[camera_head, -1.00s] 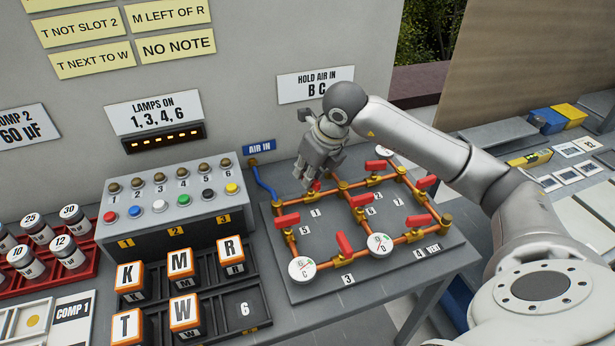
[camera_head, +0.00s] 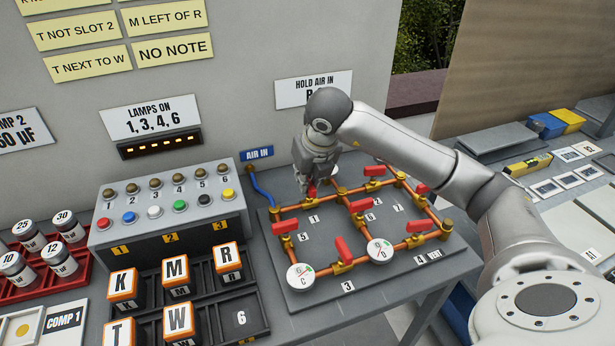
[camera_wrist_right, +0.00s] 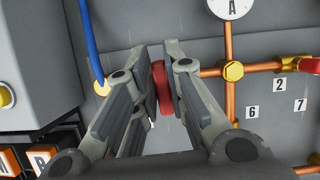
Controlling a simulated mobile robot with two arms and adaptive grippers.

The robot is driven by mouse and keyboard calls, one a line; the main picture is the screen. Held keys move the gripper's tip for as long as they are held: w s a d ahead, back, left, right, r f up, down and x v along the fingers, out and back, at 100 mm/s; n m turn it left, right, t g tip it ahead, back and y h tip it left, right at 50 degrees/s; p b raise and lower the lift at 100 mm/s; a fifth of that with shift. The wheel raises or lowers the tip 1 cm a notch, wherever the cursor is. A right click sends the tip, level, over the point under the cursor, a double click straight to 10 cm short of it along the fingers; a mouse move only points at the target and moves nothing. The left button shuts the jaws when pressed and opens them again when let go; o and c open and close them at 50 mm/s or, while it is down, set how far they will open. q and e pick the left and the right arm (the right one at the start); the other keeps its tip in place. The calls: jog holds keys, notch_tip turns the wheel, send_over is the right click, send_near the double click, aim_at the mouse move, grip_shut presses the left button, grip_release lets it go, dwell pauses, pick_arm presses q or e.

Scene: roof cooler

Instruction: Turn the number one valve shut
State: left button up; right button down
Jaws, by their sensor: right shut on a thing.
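The number one valve is on the pipe panel (camera_head: 333,276), above the label "1" (camera_head: 314,219). Its red handle (camera_head: 311,191) shows only as a small piece below my right gripper (camera_head: 311,188). In the right wrist view the red handle (camera_wrist_right: 162,88) stands between the two fingers of my right gripper (camera_wrist_right: 161,90), which are shut on it. There the handle lies roughly crosswise to the copper pipe (camera_wrist_right: 209,73) coming from the right. The valve's body and the pipe beside it are hidden by the fingers. My left gripper is not in view.
Other red-handled valves stand close by, such as those by label 5 (camera_head: 285,227) and label 6 (camera_head: 359,206). Round gauges (camera_head: 301,277) sit at the front. A blue air hose (camera_head: 262,190) runs left of the gripper. A switch box (camera_head: 168,212) stands further left.

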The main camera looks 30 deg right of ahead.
jog(key=c, duration=1.5)
grip_release()
jog(key=v, duration=1.2)
jog(key=shift+w, duration=0.1)
